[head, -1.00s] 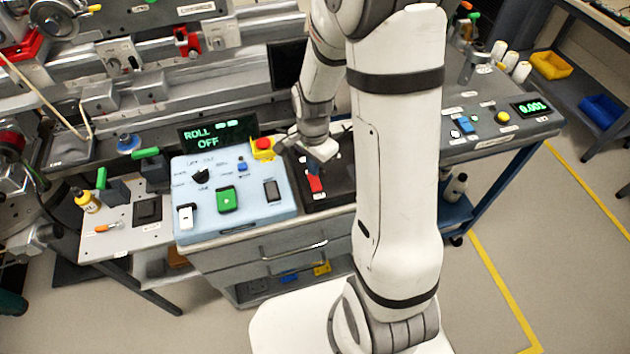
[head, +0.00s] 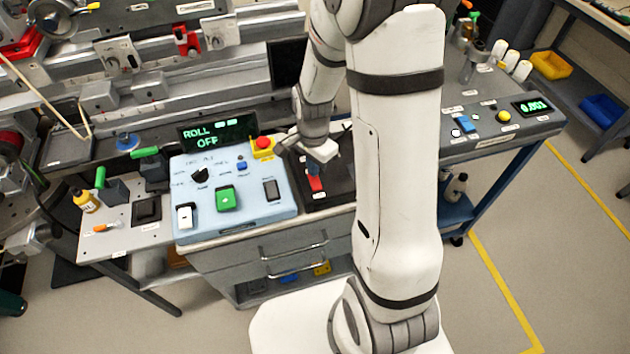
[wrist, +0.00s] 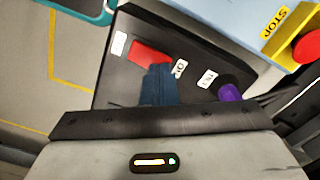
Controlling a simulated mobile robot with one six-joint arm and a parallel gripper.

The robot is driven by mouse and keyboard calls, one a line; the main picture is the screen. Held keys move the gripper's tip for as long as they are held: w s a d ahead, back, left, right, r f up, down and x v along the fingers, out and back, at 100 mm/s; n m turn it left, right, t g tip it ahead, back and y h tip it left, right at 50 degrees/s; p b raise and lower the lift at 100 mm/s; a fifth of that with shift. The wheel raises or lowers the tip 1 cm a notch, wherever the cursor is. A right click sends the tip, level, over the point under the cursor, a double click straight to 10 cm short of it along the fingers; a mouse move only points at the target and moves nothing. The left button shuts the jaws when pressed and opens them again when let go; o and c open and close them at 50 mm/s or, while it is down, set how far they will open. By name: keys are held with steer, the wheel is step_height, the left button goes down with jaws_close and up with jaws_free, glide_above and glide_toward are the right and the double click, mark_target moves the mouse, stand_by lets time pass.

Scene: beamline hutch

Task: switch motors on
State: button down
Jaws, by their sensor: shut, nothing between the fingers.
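A black box (head: 338,191) with a red switch part (head: 315,184) stands to the right of the light blue control panel (head: 240,213). In the wrist view the red part (wrist: 148,52) sits near small white labels, one of them apparently ON, with a purple knob (wrist: 230,92) to the right. My gripper (head: 313,168) is over the black box, its blue fingertips (wrist: 157,83) shut and empty. The fingertips overlap the near edge of the red part; I cannot tell whether they touch it. My wrist hides part of the box in the head view.
The blue panel bears a green button (head: 226,198), a white switch (head: 185,217) and a red emergency stop (head: 263,143) close to my gripper. The display (head: 218,133) reads ROLL OFF. Another console (head: 505,125) stands at right. Floor in front is clear.

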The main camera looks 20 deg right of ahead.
steer(key=shift+f+b, duration=0.5)
steer(key=shift+f, duration=0.15)
steer(key=shift+r, duration=0.1)
steer(key=shift+r+p, duration=2.55)
steer(key=shift+r, duration=0.95)
steer(key=s+r+n+t, duration=0.3)
steer(key=s+r+n, duration=0.9)
steer(key=r, duration=0.6)
steer(key=shift+s+r, duration=0.25)
steer(key=shift+s, duration=0.95)
steer(key=c, duration=2.1)
jaws_free()
steer(key=shift+c, duration=0.2)
